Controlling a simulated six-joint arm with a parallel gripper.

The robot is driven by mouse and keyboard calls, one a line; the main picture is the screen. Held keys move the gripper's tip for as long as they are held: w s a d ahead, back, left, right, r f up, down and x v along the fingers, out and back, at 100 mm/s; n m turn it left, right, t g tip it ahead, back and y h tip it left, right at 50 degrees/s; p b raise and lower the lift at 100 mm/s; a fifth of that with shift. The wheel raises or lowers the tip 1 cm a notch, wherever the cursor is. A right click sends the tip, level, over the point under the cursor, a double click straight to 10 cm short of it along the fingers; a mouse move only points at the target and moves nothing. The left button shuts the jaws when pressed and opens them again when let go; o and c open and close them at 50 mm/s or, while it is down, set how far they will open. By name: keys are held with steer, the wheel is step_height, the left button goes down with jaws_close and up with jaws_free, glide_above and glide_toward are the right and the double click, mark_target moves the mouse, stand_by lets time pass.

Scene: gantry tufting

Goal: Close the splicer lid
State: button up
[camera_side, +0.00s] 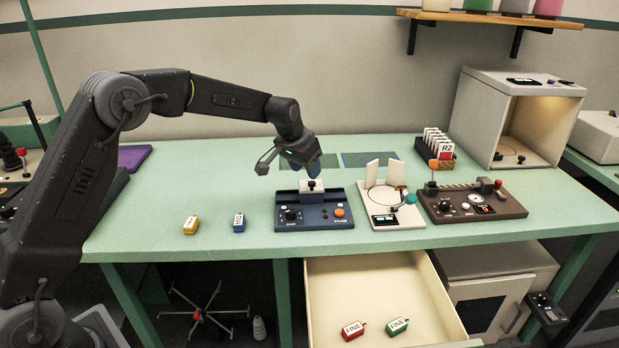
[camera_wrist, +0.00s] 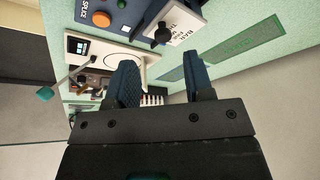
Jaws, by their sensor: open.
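The splicer is a dark blue box (camera_side: 314,212) on the green bench in the side view, with a black knob and an orange button on its front. A pale lid part (camera_side: 312,187) with a small black knob stands up at its middle. In the wrist view the splicer (camera_wrist: 112,8) is at the top, and the pale labelled lid part (camera_wrist: 184,28) with its black knob lies beyond my fingertips. My gripper (camera_side: 308,166) is just above and behind the lid part, fingers pointing down. In the wrist view my gripper (camera_wrist: 161,62) is open and empty. Contact with the lid cannot be told.
A white device (camera_side: 392,214) with two upright flaps and a brown device (camera_side: 472,205) stand right of the splicer. A yellow block (camera_side: 191,225) and a blue block (camera_side: 239,222) lie left. An open drawer (camera_side: 375,285) juts out below. The bench's left middle is clear.

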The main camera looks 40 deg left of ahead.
steer(key=v, duration=0.8)
steer(key=shift+s+r, duration=0.15)
steer(key=shift+r, duration=0.1)
steer(key=s+d+r, duration=0.2)
steer(key=s+r, duration=0.1)
steer(key=s, duration=0.6)
steer(key=s+d+r, duration=0.2)
steer(key=s+r, duration=0.2)
steer(key=s, duration=0.4)
steer(key=s+d+f, duration=0.1)
steer(key=s+f, duration=0.1)
steer(key=s, duration=0.7)
steer(key=s+d+f+t, duration=0.1)
steer(key=s+f, duration=0.2)
steer(key=s, duration=0.6)
steer(key=shift+s, duration=0.3)
steer(key=shift+c, duration=0.3)
